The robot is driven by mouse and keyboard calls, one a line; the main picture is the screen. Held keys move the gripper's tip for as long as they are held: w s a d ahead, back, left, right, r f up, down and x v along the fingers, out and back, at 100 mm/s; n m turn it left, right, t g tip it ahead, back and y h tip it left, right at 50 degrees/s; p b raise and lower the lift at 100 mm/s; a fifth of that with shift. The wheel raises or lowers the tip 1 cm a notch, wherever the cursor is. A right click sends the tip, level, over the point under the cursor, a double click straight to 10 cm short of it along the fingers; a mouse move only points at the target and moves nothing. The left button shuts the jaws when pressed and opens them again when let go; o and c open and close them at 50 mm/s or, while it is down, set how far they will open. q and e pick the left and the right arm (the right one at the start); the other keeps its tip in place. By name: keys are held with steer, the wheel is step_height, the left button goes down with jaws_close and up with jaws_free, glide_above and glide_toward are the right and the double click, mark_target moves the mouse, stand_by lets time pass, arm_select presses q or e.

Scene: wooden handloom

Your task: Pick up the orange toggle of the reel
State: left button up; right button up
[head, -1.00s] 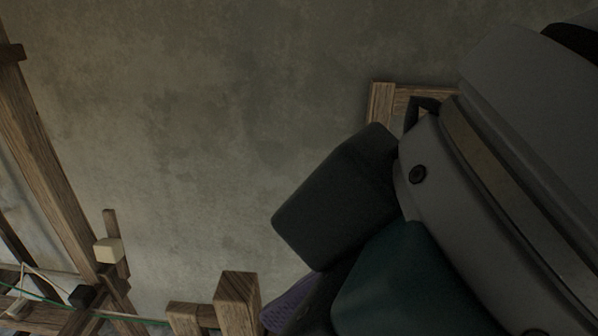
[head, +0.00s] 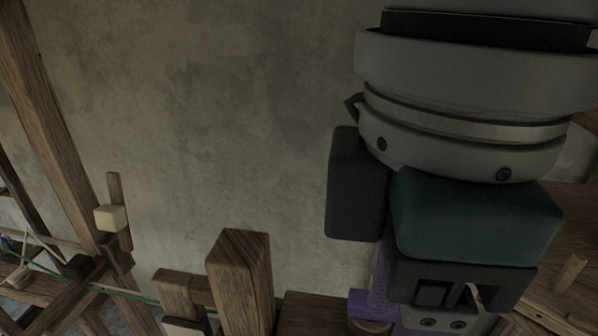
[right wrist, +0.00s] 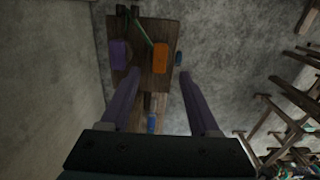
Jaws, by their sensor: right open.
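In the right wrist view an orange block (right wrist: 161,57), which looks like the orange toggle, lies on a small wooden board (right wrist: 151,88). A green thread (right wrist: 143,31) runs to it from the upper left. My right gripper (right wrist: 159,75) is open, with its two purple fingers apart and nothing between them; the orange block lies beyond the fingertips, between their lines. In the head view my right arm and gripper body fill the right side and hide most of the fingers; the orange block is not visible there. The reel cannot be made out. My left gripper is not in view.
In the head view a thick wooden post (head: 240,285) stands left of my right gripper. Loom beams (head: 55,150) rise at the left.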

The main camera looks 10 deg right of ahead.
steer(key=shift+d+f, duration=0.1)
steer(key=shift+f, duration=0.25)
step_height(320, 180, down, 4)
steer(key=shift+d+r+p, duration=0.1)
steer(key=shift+d+p, duration=0.05)
steer(key=shift+p, duration=0.8)
steer(key=shift+f, duration=0.45)
steer(key=shift+c, duration=0.2)
steer(key=c, duration=0.8)
jaws_close()
